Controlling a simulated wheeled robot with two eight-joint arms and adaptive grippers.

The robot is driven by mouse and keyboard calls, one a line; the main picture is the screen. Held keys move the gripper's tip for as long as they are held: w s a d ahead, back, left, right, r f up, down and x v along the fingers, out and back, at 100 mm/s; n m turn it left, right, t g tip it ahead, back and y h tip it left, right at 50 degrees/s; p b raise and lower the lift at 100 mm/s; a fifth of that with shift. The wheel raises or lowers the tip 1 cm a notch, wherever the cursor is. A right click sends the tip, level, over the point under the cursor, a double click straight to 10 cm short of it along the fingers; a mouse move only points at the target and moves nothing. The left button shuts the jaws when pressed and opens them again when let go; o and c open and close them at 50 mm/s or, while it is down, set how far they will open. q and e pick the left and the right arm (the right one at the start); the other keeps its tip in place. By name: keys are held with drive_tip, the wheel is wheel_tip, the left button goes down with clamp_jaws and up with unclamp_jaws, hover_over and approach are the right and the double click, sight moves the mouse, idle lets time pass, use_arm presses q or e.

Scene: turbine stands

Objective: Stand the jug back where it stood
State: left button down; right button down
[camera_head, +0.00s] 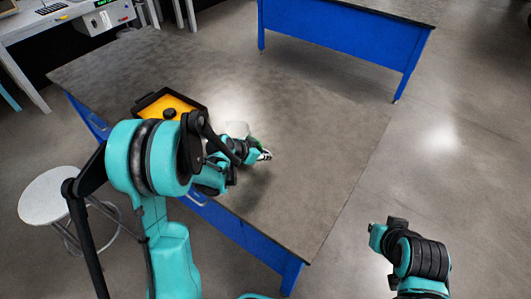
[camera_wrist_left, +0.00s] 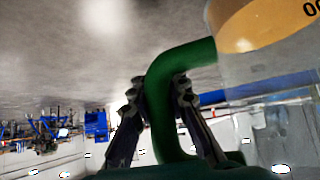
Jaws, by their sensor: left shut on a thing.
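The jug (camera_head: 237,129) is a pale, see-through vessel, mostly hidden behind my left arm in the head view. In the left wrist view the jug (camera_wrist_left: 262,75) shows at the right, cut off by the edge, with an orange band and dark figures. Its green handle (camera_wrist_left: 185,62) lies between the two fingers of my left gripper (camera_wrist_left: 160,92), which is shut on it. In the head view my left gripper (camera_head: 262,155) is over the table. I cannot tell whether the jug's base touches the tabletop. My right arm is at the lower right; its fingers are not clear.
The grey table (camera_head: 310,130) with blue legs is bare at its right side. A black tray with an orange inside (camera_head: 158,103) and a dark knob lies to the left. A white stool (camera_head: 53,195) stands left. Another blue table (camera_head: 340,45) stands behind.

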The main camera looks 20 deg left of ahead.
use_arm(q)
drive_tip(key=shift+f+b, duration=0.3)
drive_tip(key=shift+f, duration=0.4)
drive_tip(key=shift+f+b, duration=0.35)
drive_tip(key=c, duration=1.4)
unclamp_jaws()
drive_tip(key=shift+o, duration=0.9)
drive_tip(key=shift+p+v, duration=1.6)
drive_tip(key=shift+v, duration=1.95)
